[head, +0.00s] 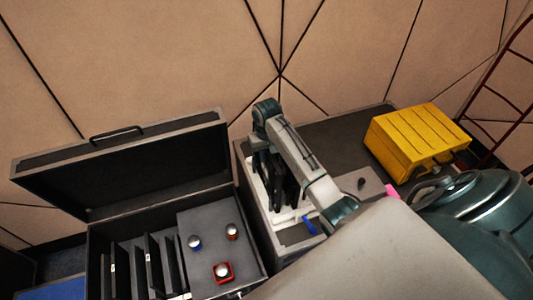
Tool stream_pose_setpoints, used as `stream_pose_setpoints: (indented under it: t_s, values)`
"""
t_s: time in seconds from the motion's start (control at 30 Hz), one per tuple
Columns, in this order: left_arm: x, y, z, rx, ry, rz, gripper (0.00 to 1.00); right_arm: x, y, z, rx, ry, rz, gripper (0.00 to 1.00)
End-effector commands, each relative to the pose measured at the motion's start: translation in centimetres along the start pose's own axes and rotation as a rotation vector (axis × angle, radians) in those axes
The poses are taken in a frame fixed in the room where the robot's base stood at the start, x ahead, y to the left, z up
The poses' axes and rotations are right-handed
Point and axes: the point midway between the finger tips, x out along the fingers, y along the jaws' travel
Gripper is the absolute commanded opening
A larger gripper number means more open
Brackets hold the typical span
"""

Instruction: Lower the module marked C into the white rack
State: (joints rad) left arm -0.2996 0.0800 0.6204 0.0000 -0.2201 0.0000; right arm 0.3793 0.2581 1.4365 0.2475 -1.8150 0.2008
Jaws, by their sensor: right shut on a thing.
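The white rack (287,218) stands on a grey case or table at the middle of the head view, largely covered by my right arm. My right gripper (264,158) hangs down over the rack and is shut on a dark, upright module (272,180). Dark upright slabs show close together there, so I cannot tell them all apart or see how deep the held one sits. No letter C is legible. My left gripper is out of view.
An open black case (155,205) at left holds several upright dark panels and a grey panel (205,262) with knobs. A yellow case (415,138) stands at right on the dark tabletop (340,132). A blue item (309,227) lies beside the rack. A red ladder-like frame (505,90) stands far right.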

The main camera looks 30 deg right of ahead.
Motion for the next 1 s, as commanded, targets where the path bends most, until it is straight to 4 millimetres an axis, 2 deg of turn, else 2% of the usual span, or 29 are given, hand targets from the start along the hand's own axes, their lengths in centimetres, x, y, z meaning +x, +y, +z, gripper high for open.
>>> stream_pose_setpoints:
  t_s: [1.0]
  values:
    - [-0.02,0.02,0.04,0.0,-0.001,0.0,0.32,0.46,-0.01,-0.02,0.0,0.0,0.0,0.0]
